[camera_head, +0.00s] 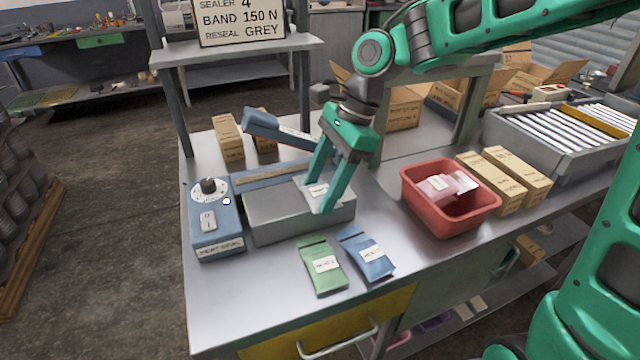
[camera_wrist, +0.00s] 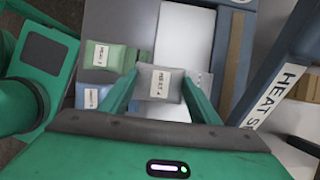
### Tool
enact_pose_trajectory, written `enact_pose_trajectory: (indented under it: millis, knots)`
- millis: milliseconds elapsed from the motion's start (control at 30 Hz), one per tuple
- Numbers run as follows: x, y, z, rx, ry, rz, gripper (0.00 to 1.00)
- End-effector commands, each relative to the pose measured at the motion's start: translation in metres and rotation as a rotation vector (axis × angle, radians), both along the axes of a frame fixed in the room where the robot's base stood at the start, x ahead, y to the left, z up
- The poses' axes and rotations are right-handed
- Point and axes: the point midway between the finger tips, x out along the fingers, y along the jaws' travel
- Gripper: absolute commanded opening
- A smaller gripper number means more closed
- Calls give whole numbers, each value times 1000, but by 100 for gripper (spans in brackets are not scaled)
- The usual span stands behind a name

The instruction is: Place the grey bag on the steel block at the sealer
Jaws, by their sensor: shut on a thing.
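My gripper (camera_head: 325,196) is shut on the grey bag (camera_head: 317,191), at the right part of the steel block (camera_head: 275,226). In the wrist view the grey bag (camera_wrist: 166,84) sits between both fingers, its white label facing the camera. The bag is over the block; I cannot tell whether it touches the top. The steel block stands in front of the blue heat sealer (camera_head: 215,225), which has a dial on its left and a raised blue arm (camera_head: 278,130).
A green bag (camera_head: 321,265) and a blue bag (camera_head: 367,253) lie in front of the block. A red bin (camera_head: 450,219) with pale bags stands to the right, beside cardboard boxes (camera_head: 505,180). A sign (camera_head: 240,20) reads "RESEAL GREY".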

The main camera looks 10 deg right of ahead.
Motion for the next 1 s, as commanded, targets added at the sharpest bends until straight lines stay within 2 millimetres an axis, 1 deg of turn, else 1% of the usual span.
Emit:
enact_pose_trajectory:
  millis: [133, 167, 200, 233, 500, 633, 767, 1000]
  knots:
    - [0, 0, -2, 0, 0, 0, 28]
    - [0, 0, -2, 0, -1, 0, 61]
    - [0, 0, -2, 0, -1, 0, 71]
    - [0, 0, -2, 0, -1, -1, 75]
    - [0, 0, -1, 0, -1, -1, 75]
    - [2, -3, 7, 2, -2, -3, 75]
    - [4, -10, 26, 1, -5, -4, 75]
    - [10, -29, 71, 2, -3, -4, 75]
